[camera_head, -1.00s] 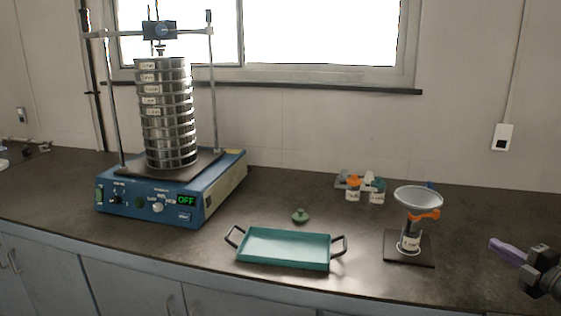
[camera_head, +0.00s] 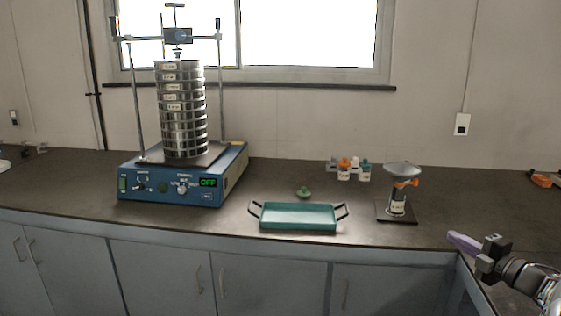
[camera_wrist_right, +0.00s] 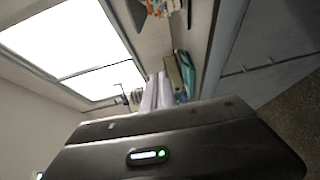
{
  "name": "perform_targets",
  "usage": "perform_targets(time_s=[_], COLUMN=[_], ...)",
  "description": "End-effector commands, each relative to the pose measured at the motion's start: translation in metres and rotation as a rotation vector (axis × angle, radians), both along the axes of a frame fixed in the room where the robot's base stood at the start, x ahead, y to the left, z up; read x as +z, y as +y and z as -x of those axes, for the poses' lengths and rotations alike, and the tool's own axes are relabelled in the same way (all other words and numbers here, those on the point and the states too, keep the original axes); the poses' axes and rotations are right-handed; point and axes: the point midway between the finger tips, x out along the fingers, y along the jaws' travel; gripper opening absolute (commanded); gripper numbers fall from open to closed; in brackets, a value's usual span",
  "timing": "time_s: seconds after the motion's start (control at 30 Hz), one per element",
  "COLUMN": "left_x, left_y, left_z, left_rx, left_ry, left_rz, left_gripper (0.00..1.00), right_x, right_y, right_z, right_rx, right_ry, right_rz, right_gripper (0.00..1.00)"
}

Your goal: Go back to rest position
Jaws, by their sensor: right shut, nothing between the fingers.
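My right gripper (camera_head: 462,243) is at the lower right of the head view, its purple fingers shut and empty, near the counter's right front part. In the right wrist view the fingers (camera_wrist_right: 158,92) point away from the dark gripper body, toward the window side. My left gripper is not in the head view. The sieve shaker (camera_head: 170,185) stands at the left of the counter with a tall sieve stack (camera_head: 182,115) under its clamp bar. Its green display reads OFF.
A teal tray (camera_head: 298,216) with black handles lies mid-counter, a small green lid (camera_head: 303,193) behind it. A funnel (camera_head: 403,170) on a stand holds over a labelled jar (camera_head: 397,205). Small bottles (camera_head: 344,169) stand behind. An orange item (camera_head: 543,181) lies far right.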

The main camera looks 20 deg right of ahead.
Motion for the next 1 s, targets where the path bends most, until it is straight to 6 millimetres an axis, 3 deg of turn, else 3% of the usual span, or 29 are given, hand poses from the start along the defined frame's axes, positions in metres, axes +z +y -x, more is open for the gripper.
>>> perform_targets(time_s=[0.37, 0.57, 0.67, 0.8, 0.87, 1.0], left_x=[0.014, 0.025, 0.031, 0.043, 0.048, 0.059], left_y=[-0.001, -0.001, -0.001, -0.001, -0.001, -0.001], left_z=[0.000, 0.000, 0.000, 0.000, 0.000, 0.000], left_rx=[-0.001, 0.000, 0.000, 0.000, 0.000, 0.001], left_ry=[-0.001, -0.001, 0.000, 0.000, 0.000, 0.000], left_rz=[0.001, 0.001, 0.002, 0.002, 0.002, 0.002], left_gripper=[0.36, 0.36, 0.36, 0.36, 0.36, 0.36], right_x=[-0.045, -0.096, -0.130, -0.196, -0.226, -0.286], right_y=[0.047, 0.097, 0.135, 0.214, 0.254, 0.343], right_z=[-0.048, -0.076, -0.086, -0.084, -0.074, -0.030], right_rx=[-0.058, -0.122, -0.167, -0.265, -0.318, -0.463], right_ry=[0.025, 0.104, 0.177, 0.355, 0.450, 0.692], right_rz=[-0.327, -0.602, -0.764, -1.033, -1.142, -1.338], right_gripper=[0.00, 0.00, 0.00, 0.00, 0.00, 0.00])
